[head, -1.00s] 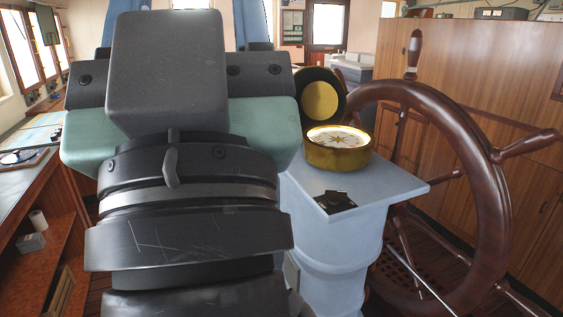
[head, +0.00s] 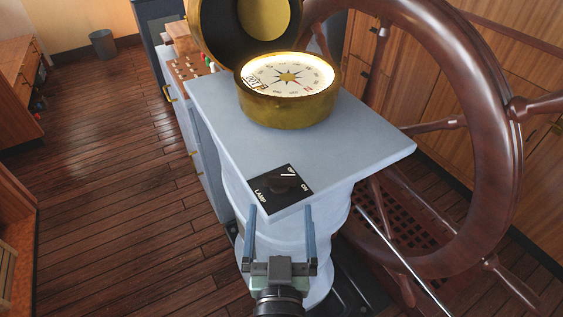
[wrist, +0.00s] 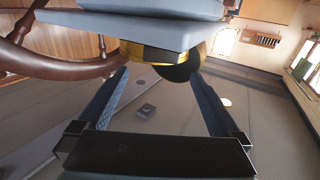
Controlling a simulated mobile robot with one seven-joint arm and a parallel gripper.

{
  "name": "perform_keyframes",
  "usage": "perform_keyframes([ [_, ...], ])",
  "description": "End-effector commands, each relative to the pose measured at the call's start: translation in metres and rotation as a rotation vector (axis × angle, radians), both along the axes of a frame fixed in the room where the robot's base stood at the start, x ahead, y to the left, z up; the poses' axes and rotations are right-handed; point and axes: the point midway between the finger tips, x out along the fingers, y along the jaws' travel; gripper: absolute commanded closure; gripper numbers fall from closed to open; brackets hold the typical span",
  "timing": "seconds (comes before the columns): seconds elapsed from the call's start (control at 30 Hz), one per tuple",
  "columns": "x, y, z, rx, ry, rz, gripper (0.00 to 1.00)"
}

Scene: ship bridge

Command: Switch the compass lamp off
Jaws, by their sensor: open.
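The compass (head: 287,88) is a round brass case with a white dial, its dark lid tipped back; its dial glows brightly. It stands on the pale blue pedestal top (head: 365,145). The lamp switch (head: 280,190) is a black plate with a dark knob at the pedestal's near corner, marked LAMP, OFF and ON. A white mark lies near OFF; the knob's setting is unclear. My gripper (head: 280,209) is open and empty, its blue fingers at the plate's near side; contact is unclear.
The large wooden wheel (head: 485,130) stands close on the right of the pedestal. A cabinet with a panel of small buttons (head: 190,68) is behind on the left. The plank floor (head: 110,190) on the left is clear.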

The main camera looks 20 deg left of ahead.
Motion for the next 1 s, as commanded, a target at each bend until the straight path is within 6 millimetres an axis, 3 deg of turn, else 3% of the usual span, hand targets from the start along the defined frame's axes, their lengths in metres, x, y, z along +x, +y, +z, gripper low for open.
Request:
perform_keyframes([
  [0.17,0.013,0.006,0.0,-0.001,0.004,0.001,0.0],
  [0.7,0.098,0.041,0.0,-0.002,0.002,0.002,0.0],
  [1.0,0.117,0.049,-0.002,-0.001,0.004,0.002,0.0],
])
